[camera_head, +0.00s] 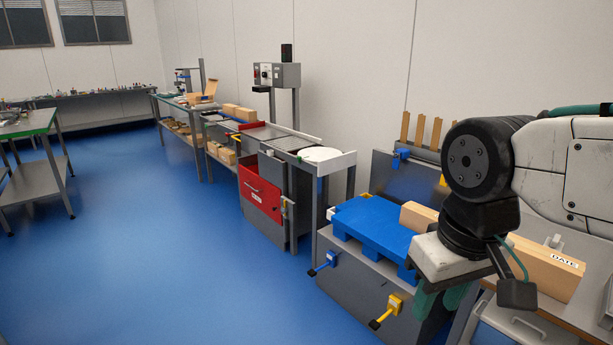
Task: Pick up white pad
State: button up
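My gripper (440,298) hangs at the lower right, pointing down, well to the right of and nearer than the white piece. Its dark green fingers are partly hidden under its pale body, so their opening and anything between them cannot be made out.
A blue pallet-like platform (373,226) and a cardboard box (418,217) are beside my gripper. A box labelled "DATE" (546,268) is to its right. The red cabinet (260,193) stands under the bench. Blue floor (150,250) is clear at left.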

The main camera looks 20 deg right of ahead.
aim_at(554, 243)
jog(key=z, duration=0.8)
jog(key=i, duration=1.35)
jog(key=z, duration=0.75)
jog(key=i, duration=0.3)
jog(key=z, duration=0.3)
